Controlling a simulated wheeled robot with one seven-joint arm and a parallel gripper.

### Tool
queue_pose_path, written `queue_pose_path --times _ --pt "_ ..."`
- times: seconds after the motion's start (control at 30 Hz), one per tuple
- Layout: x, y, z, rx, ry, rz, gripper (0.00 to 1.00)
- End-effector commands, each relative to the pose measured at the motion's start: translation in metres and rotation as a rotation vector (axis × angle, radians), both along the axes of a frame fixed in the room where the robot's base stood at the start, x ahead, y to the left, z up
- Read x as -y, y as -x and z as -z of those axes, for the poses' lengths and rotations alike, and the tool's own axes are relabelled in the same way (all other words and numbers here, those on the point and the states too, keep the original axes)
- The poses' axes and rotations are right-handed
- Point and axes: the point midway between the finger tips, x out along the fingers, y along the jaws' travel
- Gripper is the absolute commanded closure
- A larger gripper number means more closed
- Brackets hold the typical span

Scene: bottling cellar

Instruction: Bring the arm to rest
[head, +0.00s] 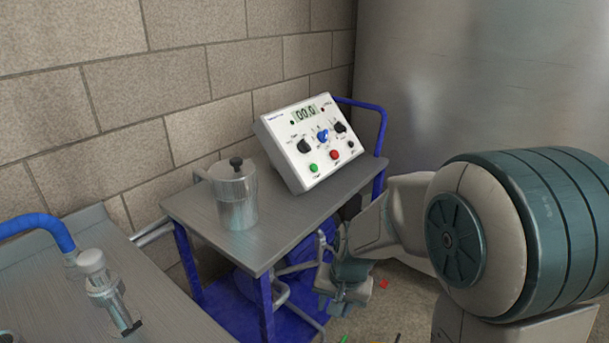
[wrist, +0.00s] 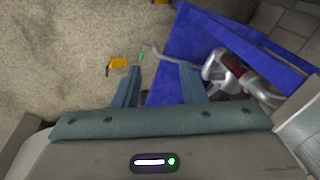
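My gripper (head: 341,303) hangs low in the head view, right of the steel table and its blue legs, with my arm coming in from the right. In the wrist view, the two fingers of my gripper (wrist: 161,82) stand apart with nothing held between them. Below them are the concrete floor and a blue surface of the trolley (wrist: 168,90). In the head view, part of the gripper is hard to make out against the metal parts behind it.
The steel-topped table (head: 237,254) carries a control box (head: 317,141) and a lidded metal pot (head: 237,197). Another bench with a valve fitting (head: 103,287) is at left. A large steel tank (head: 470,80) stands behind. Small coloured bits, one orange (wrist: 118,63), lie on the floor.

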Motion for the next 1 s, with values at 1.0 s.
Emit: queue_pose_path --times 1.0 --pt "0.085 0.132 -0.253 0.140 0.182 -0.231 0.62"
